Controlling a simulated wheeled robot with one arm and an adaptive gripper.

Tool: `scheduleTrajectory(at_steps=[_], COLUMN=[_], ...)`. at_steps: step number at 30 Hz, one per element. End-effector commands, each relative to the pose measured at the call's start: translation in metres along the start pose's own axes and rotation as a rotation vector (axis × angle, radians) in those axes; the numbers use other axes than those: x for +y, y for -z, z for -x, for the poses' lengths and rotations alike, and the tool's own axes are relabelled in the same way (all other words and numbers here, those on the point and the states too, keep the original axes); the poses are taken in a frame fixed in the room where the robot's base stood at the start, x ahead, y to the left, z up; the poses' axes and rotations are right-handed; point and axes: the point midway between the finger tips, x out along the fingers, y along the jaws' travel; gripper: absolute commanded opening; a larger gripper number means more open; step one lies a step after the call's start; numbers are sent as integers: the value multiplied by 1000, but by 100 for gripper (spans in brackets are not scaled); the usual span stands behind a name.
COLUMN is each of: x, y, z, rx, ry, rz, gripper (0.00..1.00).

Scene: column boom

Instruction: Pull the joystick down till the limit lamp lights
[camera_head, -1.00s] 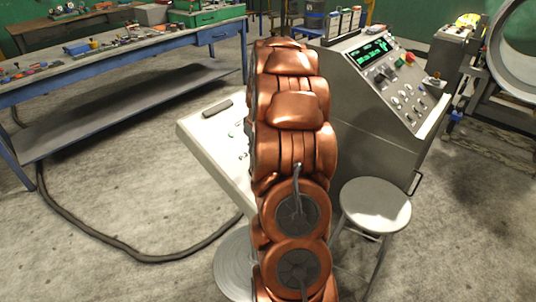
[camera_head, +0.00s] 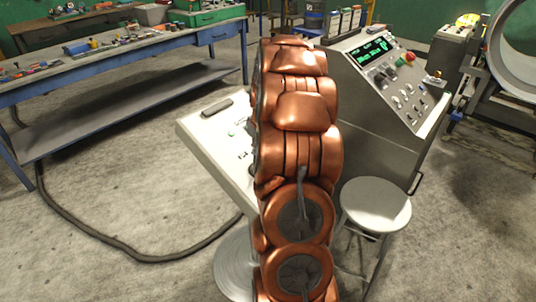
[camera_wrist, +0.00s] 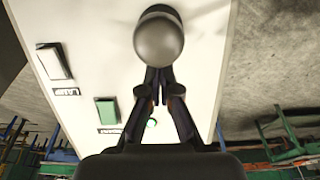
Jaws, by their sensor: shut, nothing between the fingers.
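The joystick's round dark grey knob (camera_wrist: 159,40) shows at the top centre of the wrist view, over a pale control panel (camera_wrist: 215,35). My gripper (camera_wrist: 158,76) is shut and empty, its fingertips right at the knob's lower edge in the picture. I cannot tell whether they touch it. In the head view my arm hides the gripper and joystick; the panel's left part (camera_head: 195,125) shows.
In the head view, a grey console (camera_head: 375,135) and round stool (camera_head: 376,205) stand right of my arm. A blue workbench (camera_head: 120,105) is at left; a cable (camera_head: 100,236) lies on the floor.

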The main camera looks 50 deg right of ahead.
Motion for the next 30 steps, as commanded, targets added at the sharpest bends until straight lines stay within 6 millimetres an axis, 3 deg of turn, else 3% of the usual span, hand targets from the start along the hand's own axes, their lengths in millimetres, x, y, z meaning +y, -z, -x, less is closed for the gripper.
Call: scheduleTrajectory(at_steps=[20,30], x=[0,0], y=[-28,-28], z=[4,5], rx=[-2,-1], ry=[1,1], rz=[0,0], gripper=[0,0])
